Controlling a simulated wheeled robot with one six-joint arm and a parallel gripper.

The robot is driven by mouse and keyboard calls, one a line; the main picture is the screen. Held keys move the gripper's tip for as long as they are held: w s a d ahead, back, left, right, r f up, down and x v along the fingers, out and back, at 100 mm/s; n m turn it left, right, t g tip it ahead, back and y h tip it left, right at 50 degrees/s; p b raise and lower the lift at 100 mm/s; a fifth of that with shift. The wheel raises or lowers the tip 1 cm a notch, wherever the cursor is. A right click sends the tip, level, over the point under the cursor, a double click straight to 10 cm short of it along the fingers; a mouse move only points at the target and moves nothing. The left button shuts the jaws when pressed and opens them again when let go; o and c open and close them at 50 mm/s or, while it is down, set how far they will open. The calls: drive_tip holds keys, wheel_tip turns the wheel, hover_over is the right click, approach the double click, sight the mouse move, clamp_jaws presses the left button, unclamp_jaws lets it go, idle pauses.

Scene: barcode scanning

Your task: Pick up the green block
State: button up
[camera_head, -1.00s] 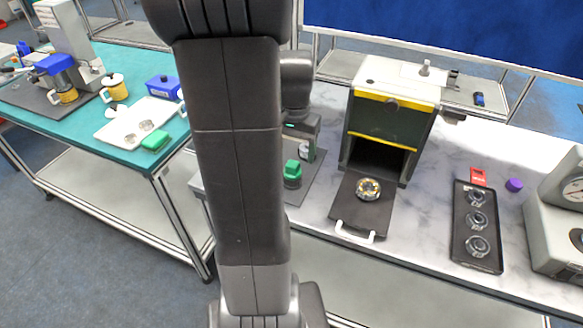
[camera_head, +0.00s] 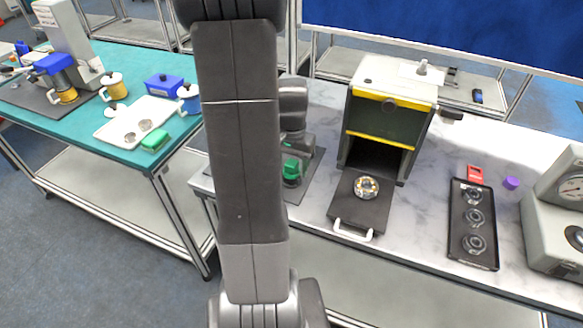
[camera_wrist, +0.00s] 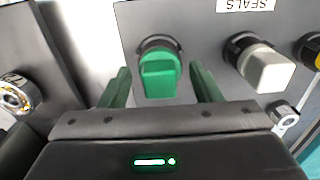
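The green block (camera_wrist: 160,76) sits on a round dark base on a grey panel marked SEALS in the wrist view. It also shows in the head view (camera_head: 291,168), just right of my arm column. My gripper (camera_wrist: 160,70) is open, with one green finger on each side of the block and a visible gap on both sides. In the head view my wrist is down close to the block and partly hides the grey panel around it.
A white-grey knob (camera_wrist: 265,70) stands right of the block on the same panel. A dark box with an open front (camera_head: 385,125) and a lowered door plate (camera_head: 345,210) holding a metal ring (camera_head: 367,187) stand to the right. Another green item (camera_head: 156,140) lies on the left table.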

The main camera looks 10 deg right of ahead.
sight(291, 162)
drive_tip(key=c, duration=0.7)
drive_tip(key=shift+c, duration=0.2)
wheel_tip(291, 162, up, 9)
drive_tip(key=shift+r+b, duration=0.1)
drive_tip(key=shift+b, duration=0.5)
wheel_tip(291, 162, down, 8)
drive_tip(key=b, duration=0.6)
drive_tip(key=shift+b, duration=0.4)
